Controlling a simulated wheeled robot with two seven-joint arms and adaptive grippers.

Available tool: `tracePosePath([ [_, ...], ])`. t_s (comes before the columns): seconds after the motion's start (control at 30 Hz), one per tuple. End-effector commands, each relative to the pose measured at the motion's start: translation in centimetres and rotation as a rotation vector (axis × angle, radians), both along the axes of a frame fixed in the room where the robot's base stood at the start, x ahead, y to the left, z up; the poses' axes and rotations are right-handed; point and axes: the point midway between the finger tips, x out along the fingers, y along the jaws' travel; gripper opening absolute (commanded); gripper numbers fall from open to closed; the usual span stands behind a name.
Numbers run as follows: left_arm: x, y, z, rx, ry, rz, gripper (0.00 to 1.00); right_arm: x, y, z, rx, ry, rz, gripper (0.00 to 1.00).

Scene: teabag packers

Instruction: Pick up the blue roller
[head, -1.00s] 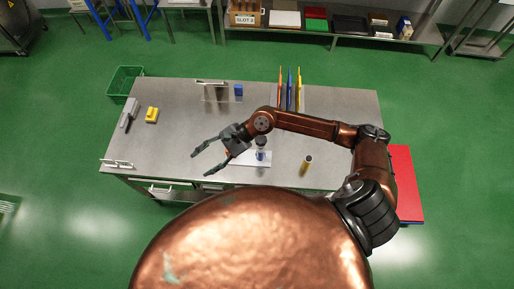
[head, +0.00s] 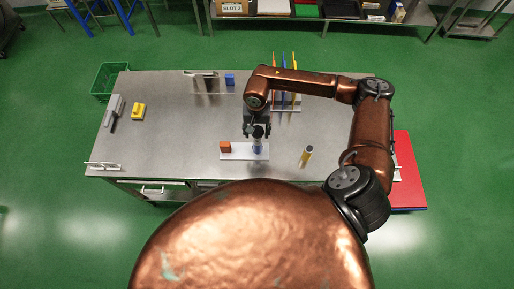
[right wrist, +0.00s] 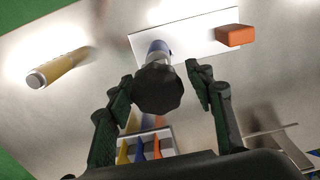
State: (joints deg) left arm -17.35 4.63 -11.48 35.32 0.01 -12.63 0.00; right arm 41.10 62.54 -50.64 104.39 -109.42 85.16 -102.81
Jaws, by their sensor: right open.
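The blue roller (head: 258,147) stands upright on a white plate (head: 233,157) near the table's front edge, with a dark round knob on top. In the right wrist view the blue of the roller (right wrist: 157,47) shows beyond its knob, which hides much of the rest. My right gripper (head: 257,131) is open and points down at the roller. In the right wrist view its two fingers (right wrist: 160,76) appear on either side of the knob, with gaps showing; I cannot tell how deep they reach. My left gripper is not in view.
An orange block (head: 225,147) sits on the plate's left end. Behind my arm is a rack of coloured upright pieces (head: 283,68). A yellow item (head: 138,111) lies far left. The table's left middle is clear.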

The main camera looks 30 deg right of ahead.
Motion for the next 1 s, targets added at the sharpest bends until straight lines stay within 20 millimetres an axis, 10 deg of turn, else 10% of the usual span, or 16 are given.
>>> tracePosePath([
  [0.63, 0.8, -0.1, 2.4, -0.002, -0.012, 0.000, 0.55, -0.1, -0.2, -7.2, 0.002, 0.001, -0.001, 0.49],
  [1.0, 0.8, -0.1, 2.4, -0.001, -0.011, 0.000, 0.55, -0.1, -0.3, -7.8, 0.001, 0.000, -0.001, 0.44],
])
